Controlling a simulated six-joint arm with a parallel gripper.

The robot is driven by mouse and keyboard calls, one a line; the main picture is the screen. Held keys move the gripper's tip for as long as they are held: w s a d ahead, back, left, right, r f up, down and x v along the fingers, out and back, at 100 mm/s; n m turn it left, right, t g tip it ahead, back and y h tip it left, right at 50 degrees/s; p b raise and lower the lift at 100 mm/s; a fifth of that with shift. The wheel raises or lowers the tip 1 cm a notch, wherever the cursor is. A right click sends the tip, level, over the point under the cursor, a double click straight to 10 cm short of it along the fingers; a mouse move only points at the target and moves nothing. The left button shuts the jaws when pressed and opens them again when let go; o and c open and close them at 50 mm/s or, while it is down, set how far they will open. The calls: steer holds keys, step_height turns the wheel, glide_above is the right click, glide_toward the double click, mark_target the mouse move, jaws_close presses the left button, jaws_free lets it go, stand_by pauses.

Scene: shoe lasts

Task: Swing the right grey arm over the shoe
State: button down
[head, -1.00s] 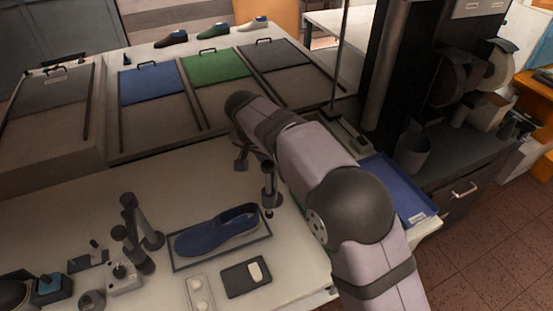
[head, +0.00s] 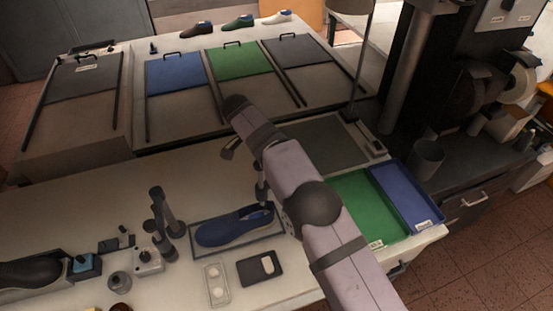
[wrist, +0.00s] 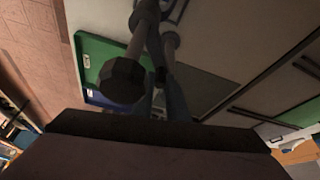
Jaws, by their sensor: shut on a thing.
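The blue shoe (head: 235,230) lies in a dark-rimmed tray on the white bench in the head view, its heel towards my arm. The right grey arm shows as a grey post (head: 262,190) beside the heel and a knobbed end (head: 229,148) behind the shoe, not above it. Much of it is hidden behind my arm. In the wrist view its dark faceted knob (wrist: 122,82) and grey shaft are close in front. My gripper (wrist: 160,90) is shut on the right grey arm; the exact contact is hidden.
Grey posts (head: 160,212) stand left of the shoe. A white panel (head: 216,284) and a black pad (head: 260,268) lie in front. Green (head: 350,190) and blue (head: 408,190) trays sit at right. The bench behind the shoe is mostly clear.

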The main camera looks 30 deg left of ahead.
steer(key=shift+r, duration=0.1)
stand_by(0.3)
steer(key=c, duration=1.7)
jaws_free()
steer(key=shift+c, duration=0.2)
steer(key=shift+s+a+r+b, duration=0.15)
steer(key=shift+a+r+b, duration=0.05)
steer(key=shift+r+b, duration=0.25)
steer(key=v, duration=0.6)
steer(key=shift+p, duration=0.45)
steer(key=shift+r, duration=0.15)
